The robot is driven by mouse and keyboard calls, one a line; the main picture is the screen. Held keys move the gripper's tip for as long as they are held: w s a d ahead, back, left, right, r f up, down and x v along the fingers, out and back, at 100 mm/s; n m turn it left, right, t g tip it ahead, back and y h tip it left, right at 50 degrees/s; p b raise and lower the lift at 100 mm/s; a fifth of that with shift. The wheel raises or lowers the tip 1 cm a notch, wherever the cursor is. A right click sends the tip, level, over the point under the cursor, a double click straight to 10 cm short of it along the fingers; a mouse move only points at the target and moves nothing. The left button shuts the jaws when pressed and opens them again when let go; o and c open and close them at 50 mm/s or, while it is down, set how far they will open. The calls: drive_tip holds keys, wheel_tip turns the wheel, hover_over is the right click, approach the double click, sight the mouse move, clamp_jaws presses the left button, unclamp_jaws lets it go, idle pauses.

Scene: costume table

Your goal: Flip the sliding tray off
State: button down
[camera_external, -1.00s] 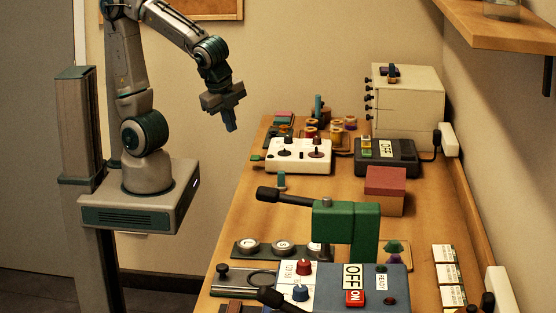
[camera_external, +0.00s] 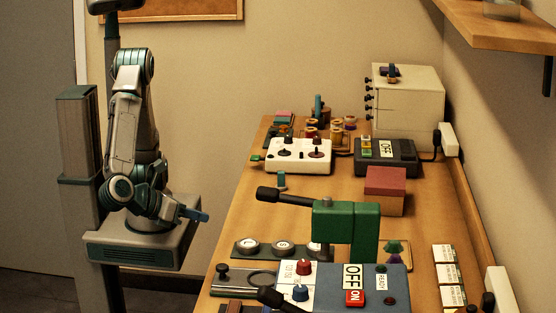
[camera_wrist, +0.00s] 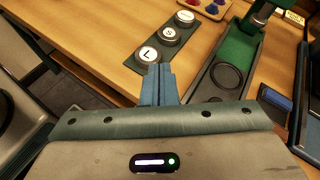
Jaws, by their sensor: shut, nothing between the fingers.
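A sliding tray (camera_wrist: 210,98) with a dark round ring runs out from the green press in the wrist view. In the external view, the tray (camera_external: 240,288) lies at the table's near left, with a black knob (camera_external: 222,268) at its left end. The green press (camera_external: 345,226), with a black-tipped lever, stands over its right side. My gripper (camera_external: 203,216) is shut and empty, left of the table edge and apart from the tray. Its blue fingers (camera_wrist: 158,72) show in the wrist view, left of the tray and visually in front of the strip of round dies.
A strip with round lettered dies (camera_wrist: 168,38) lies beside the tray. A box with OFF and ON labels (camera_external: 390,285) and red and blue knobs stand near the press. A red-topped box (camera_external: 385,190) and a white controller (camera_external: 298,156) are farther back. Bare wood lies between.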

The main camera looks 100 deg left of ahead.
drive_tip(key=s+d+f+m+t+h+b, duration=0.3)
drive_tip(key=s+d+f+m, duration=0.3)
drive_tip(key=s+d, duration=0.4)
drive_tip(key=shift+s+d+m+t+h, duration=0.35)
drive_tip(key=shift+s+t, duration=0.2)
drive_tip(key=shift+t, duration=0.35)
approach(261, 281)
drive_tip(key=s, duration=0.1)
drive_tip(key=s+a+r, duration=0.1)
drive_tip(key=s, duration=0.1)
drive_tip(key=shift+s+a+r, duration=0.25)
drive_tip(key=shift+a, duration=0.15)
drive_tip(key=shift+w, duration=0.1)
drive_tip(key=x, duration=0.4)
drive_tip(key=d+r+x, duration=0.1)
drive_tip(key=x, duration=0.3)
drive_tip(key=d+r+x, duration=0.1)
drive_tip(key=x, duration=0.3)
drive_tip(key=shift+w+p, duration=0.35)
drive_tip(key=shift+w, duration=0.75)
drive_tip(key=shift+r, duration=0.1)
